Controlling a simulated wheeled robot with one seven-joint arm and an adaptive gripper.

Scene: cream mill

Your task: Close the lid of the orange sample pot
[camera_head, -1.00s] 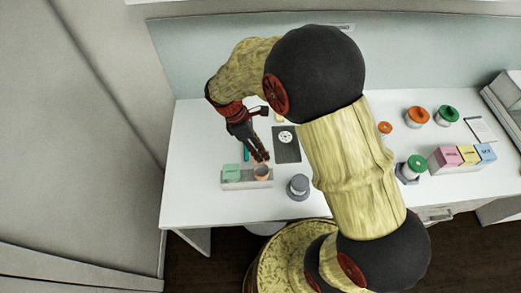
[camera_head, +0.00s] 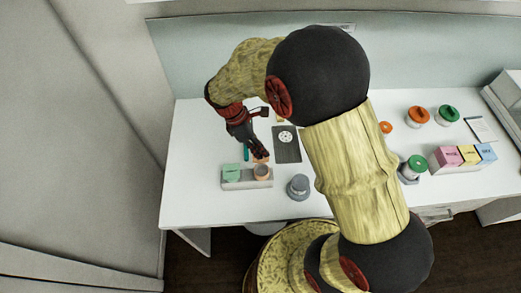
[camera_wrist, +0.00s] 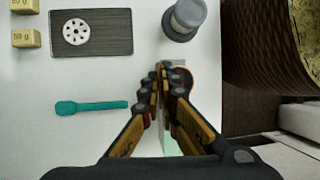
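The orange sample pot (camera_head: 262,173) sits at the right end of a grey holder (camera_head: 240,186) at the table's front left. An orange piece at its far edge, probably its lid (camera_head: 260,159), stands by my fingertips; its exact angle is unclear. My gripper (camera_head: 261,152) points down just behind the pot. In the wrist view my fingers (camera_wrist: 163,84) are close together and look shut, with nothing clearly held. They hide most of the pot, whose orange-brown edge (camera_wrist: 187,75) shows beside them.
A green block (camera_head: 231,170) shares the holder. A grey-lidded pot (camera_head: 298,186) stands to the right. A dark mat (camera_head: 287,145) with a white disc and a teal spoon (camera_wrist: 92,106) lie behind. Lidded jars (camera_head: 418,117) and coloured boxes (camera_head: 468,155) stand further right.

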